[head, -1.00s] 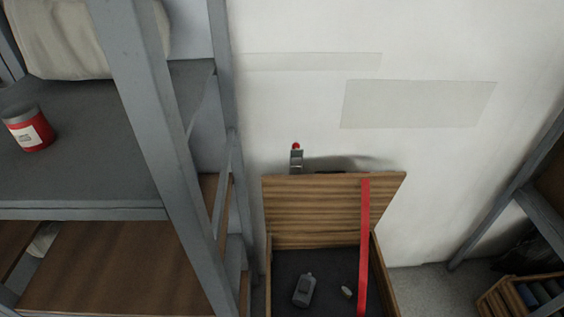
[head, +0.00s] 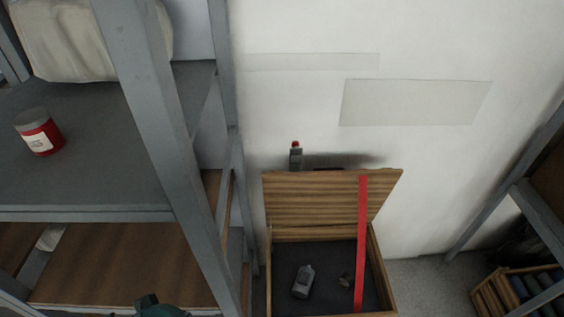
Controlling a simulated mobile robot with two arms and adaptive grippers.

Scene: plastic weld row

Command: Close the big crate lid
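The big wooden crate (head: 384,277) stands on the floor against the wall at the bottom centre. Its plank lid (head: 310,199) is open, raised at the back towards the wall. A red strip (head: 361,240) runs from the lid's top edge down across the crate opening. A grey bottle (head: 303,281) and a small object (head: 345,280) lie on the dark crate floor. A dark and teal part, probably of my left gripper or arm (head: 150,306), shows at the bottom edge, left of the crate; no fingertips can be made out. My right gripper is not in view.
A grey metal shelf (head: 95,215) fills the left, with a red tin (head: 39,132) and a pale sack (head: 85,38). A grey, red-topped object (head: 296,157) shows behind the lid. A slatted wooden box (head: 492,298) stands at the lower right. Bare floor (head: 425,285) lies between.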

